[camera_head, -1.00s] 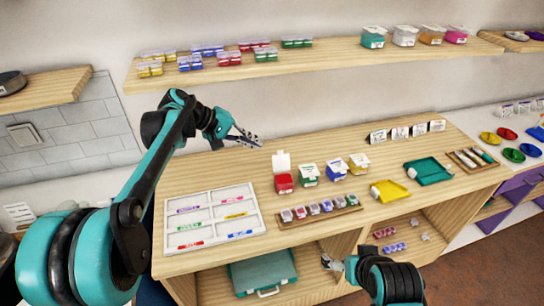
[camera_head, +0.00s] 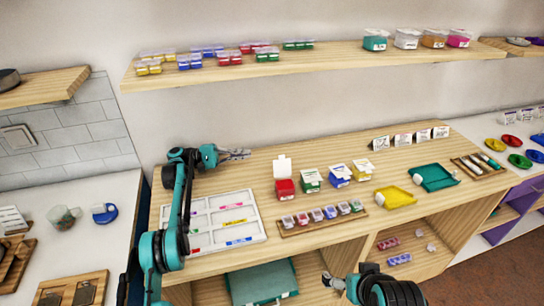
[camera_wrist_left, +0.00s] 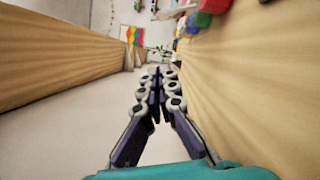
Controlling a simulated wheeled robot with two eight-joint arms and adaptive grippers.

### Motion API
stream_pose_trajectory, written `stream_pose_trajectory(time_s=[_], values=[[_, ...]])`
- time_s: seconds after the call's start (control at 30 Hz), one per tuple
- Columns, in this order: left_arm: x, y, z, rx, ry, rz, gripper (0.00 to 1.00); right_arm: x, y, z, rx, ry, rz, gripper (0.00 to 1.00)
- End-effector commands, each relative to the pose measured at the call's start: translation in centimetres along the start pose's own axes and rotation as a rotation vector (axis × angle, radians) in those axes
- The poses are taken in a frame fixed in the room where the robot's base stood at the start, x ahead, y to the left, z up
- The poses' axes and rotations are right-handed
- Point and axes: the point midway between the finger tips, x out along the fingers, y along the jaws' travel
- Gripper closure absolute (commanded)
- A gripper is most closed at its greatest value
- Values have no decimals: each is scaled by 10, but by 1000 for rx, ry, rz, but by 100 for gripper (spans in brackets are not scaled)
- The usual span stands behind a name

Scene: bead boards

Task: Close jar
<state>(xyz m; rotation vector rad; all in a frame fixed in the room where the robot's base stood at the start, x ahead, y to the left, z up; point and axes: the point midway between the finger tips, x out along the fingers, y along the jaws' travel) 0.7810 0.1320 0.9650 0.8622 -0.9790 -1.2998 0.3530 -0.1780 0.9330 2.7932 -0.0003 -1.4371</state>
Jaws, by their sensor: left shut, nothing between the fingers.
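A red jar (camera_head: 285,189) stands on the wooden table with its pale lid (camera_head: 282,167) raised upright at the back. Green (camera_head: 311,182), blue (camera_head: 340,176) and yellow (camera_head: 361,168) jars with whitish tops stand in a row to its right. My left gripper (camera_head: 247,154) is shut and empty behind and to the left of the red jar, apart from it. Its closed fingers also show in the left wrist view (camera_wrist_left: 157,96). My right gripper (camera_head: 328,281) is low at the front; its finger opening is unclear.
A white sorting tray (camera_head: 262,228) lies at the left front. A wooden rack (camera_head: 288,234) of small boxes lies before the jars. Yellow (camera_head: 395,197) and teal (camera_head: 433,178) trays lie to the right. A shelf (camera_head: 330,63) of small containers hangs above.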

Motion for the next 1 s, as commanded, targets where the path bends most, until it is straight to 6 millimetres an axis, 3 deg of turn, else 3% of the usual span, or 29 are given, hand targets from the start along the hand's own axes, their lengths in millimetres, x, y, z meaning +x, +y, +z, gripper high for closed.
stream_pose_trajectory(time_s=[0.23, 0.57, 1.0], values=[[29, 7, 3, -1, -2, -2, 100, -32, 0, -23, 0, 0, 0, 5], [99, 5, 3, -1, -2, -3, 100, -65, 0, -47, 0, 0, 0, 5], [106, 0, 36, 0, 1, -2, 100, -54, 0, -39, 0, 0, 0, 5]])
